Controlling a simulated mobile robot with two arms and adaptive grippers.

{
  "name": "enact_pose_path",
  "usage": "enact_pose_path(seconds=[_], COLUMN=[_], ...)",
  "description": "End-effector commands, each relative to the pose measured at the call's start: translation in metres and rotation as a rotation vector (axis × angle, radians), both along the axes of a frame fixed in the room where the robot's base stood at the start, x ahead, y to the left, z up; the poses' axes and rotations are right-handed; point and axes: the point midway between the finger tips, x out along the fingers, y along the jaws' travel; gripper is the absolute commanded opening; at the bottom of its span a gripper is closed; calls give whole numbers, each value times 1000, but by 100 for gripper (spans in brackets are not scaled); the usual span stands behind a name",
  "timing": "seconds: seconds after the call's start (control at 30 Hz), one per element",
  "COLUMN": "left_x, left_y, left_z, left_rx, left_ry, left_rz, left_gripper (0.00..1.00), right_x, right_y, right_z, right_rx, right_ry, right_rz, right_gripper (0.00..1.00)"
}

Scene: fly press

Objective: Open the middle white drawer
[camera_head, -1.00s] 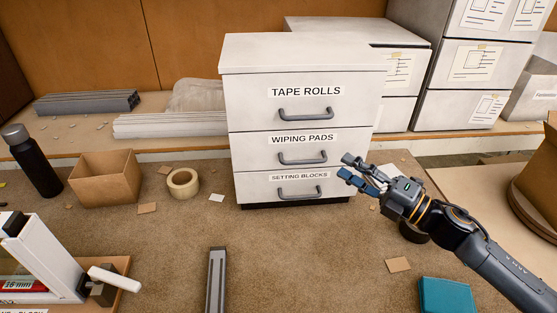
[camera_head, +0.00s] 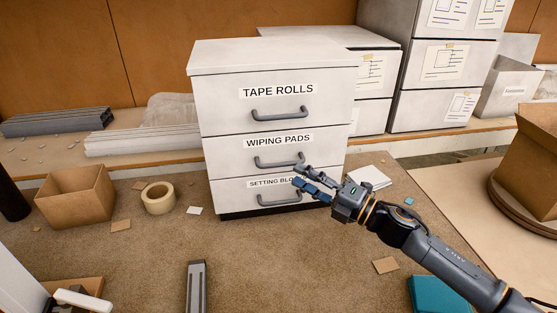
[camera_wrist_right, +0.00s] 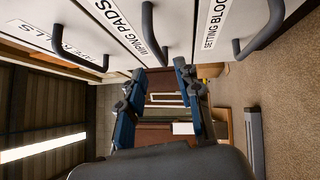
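The white cabinet has a middle drawer (camera_head: 225,158) labelled WIPING PADS, with a dark bar handle (camera_head: 278,163). It looks shut, flush with the drawers above and below. My right gripper (camera_head: 303,177) is in front of the cabinet, just below and right of the middle handle's right end, covering part of the SETTING BLOCKS label. In the right wrist view, its two blue fingers (camera_wrist_right: 158,85) are apart with nothing between them. The middle handle (camera_wrist_right: 149,38) shows there beyond the fingertips, apart from them. My left gripper is not in view.
The TAPE ROLLS drawer (camera_head: 220,98) is above and the SETTING BLOCKS drawer (camera_head: 228,195) below, with similar handles. A tape roll (camera_head: 158,197) and a cardboard box (camera_head: 75,195) stand left. A teal item (camera_head: 438,296) lies at front right. The bench front of the cabinet is mostly clear.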

Motion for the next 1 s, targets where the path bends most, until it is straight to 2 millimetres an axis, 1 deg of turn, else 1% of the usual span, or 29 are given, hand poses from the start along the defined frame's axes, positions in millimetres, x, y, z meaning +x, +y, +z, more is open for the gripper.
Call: enact_pose_path(seconds=[0.03,0.1,0.3,0.5,0.77,0.8,0.87,0.9,0.97,1.0], left_x=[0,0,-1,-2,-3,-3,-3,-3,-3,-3], left_y=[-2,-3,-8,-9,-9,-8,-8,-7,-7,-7], left_z=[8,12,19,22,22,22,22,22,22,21], left_rx=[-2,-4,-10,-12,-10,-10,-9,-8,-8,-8], left_ry=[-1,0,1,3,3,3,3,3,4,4], left_rz=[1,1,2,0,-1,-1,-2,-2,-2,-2], left_gripper=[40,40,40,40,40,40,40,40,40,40], right_x=[7,15,32,40,40,40,40,40,40,40], right_y=[11,23,49,60,62,61,61,61,61,61], right_z=[6,7,10,9,9,9,9,9,9,9], right_rx=[3,1,0,-1,-1,-1,-1,-1,-1,-1], right_ry=[1,0,0,1,0,0,0,1,1,1], right_rz=[1,0,-1,-1,-1,-1,-1,-1,-1,-1], right_gripper=[34,34,34,34,34,32,20,11,0,0])
